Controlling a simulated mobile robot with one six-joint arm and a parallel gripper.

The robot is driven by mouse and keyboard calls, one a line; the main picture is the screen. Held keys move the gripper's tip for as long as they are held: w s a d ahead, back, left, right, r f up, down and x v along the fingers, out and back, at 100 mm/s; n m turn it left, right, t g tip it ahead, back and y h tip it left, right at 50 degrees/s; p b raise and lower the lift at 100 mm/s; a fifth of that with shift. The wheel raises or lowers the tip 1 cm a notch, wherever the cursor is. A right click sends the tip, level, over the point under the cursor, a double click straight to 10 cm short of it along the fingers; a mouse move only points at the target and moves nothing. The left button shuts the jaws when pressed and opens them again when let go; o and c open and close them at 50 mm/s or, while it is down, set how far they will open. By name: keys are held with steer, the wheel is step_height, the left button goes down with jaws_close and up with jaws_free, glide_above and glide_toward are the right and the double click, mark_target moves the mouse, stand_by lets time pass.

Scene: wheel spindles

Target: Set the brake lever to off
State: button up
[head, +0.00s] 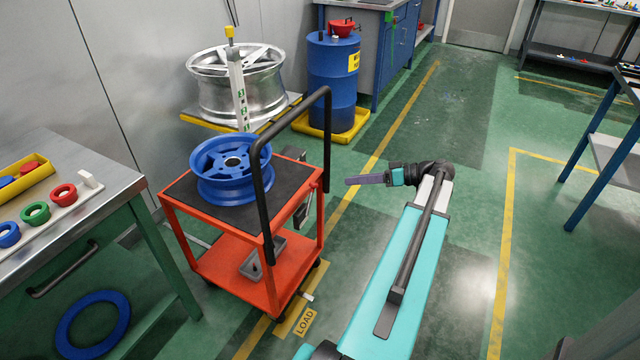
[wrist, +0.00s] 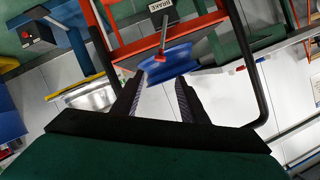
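The brake lever is on the right side of the orange cart (head: 283,277). In the wrist view its black and white BRAKE plate (wrist: 160,8) is at the top, on the cart's orange frame (wrist: 130,48). A thin lever with a red part (wrist: 162,46) extends from near the plate toward the picture's middle.
A blue wheel (head: 215,188) rests on the cart's black top beside its black handle (head: 262,215). A silver wheel (head: 213,100) and a blue drum (head: 335,90) stand behind. A steel bench (head: 105,165) is at left.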

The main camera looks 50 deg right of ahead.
mark_target(316, 184)
steer(key=x, duration=1.3)
steer(key=shift+w+f, duration=0.15)
steer(key=shift+c, duration=0.5)
jaws_close()
